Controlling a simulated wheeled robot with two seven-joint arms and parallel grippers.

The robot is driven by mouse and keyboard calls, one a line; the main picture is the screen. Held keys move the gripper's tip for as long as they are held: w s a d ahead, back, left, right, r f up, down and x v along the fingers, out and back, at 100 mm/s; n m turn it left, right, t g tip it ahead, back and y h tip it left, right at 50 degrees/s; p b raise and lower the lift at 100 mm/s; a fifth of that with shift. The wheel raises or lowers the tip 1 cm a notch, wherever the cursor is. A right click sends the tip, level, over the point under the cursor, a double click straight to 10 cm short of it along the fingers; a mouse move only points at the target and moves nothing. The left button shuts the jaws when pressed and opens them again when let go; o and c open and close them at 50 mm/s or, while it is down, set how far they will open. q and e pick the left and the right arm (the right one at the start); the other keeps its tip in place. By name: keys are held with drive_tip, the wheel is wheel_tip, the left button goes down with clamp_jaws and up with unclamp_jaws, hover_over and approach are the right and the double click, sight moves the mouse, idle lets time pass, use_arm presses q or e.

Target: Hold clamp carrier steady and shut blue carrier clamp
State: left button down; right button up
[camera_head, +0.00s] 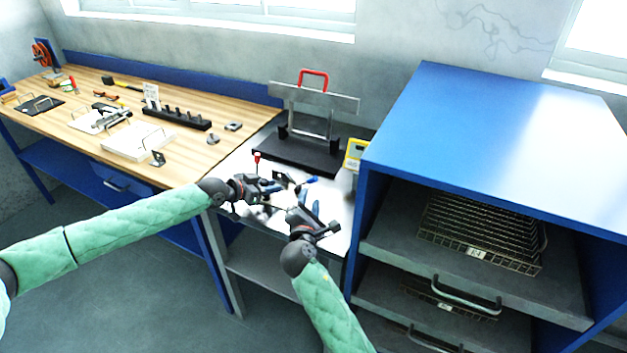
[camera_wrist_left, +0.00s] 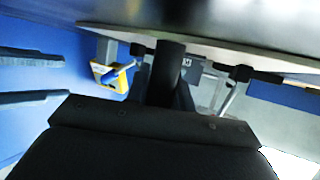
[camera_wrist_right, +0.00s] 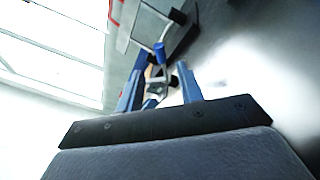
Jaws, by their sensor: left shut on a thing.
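My left gripper (camera_head: 268,188) is shut on the clamp carrier (camera_head: 284,177), a small dark and metallic piece at the steel bench. The exact grip is hidden by the fingers. The blue clamp handle (camera_head: 312,180) sticks out to the carrier's right; it also shows in the left wrist view (camera_wrist_left: 118,76). My right gripper (camera_head: 309,200) is open, just in front of the blue clamp. In the right wrist view, the blue handle (camera_wrist_right: 159,50) appears beyond and between the spread blue fingers (camera_wrist_right: 161,92), apart from them. A red-tipped handle (camera_head: 257,157) stands upright at the carrier's left.
A metal frame with a red handle (camera_head: 313,75) stands on a black base (camera_head: 296,154) behind the grippers. A yellow device (camera_head: 354,153) stands beside the blue cabinet (camera_head: 480,120) at right. The wooden bench (camera_head: 205,165) at left holds racks and tools.

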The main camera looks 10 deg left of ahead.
sight(314, 180)
drive_tip(key=w, duration=0.9)
drive_tip(key=shift+w, duration=0.3)
drive_tip(key=shift+c, duration=0.3)
clamp_jaws()
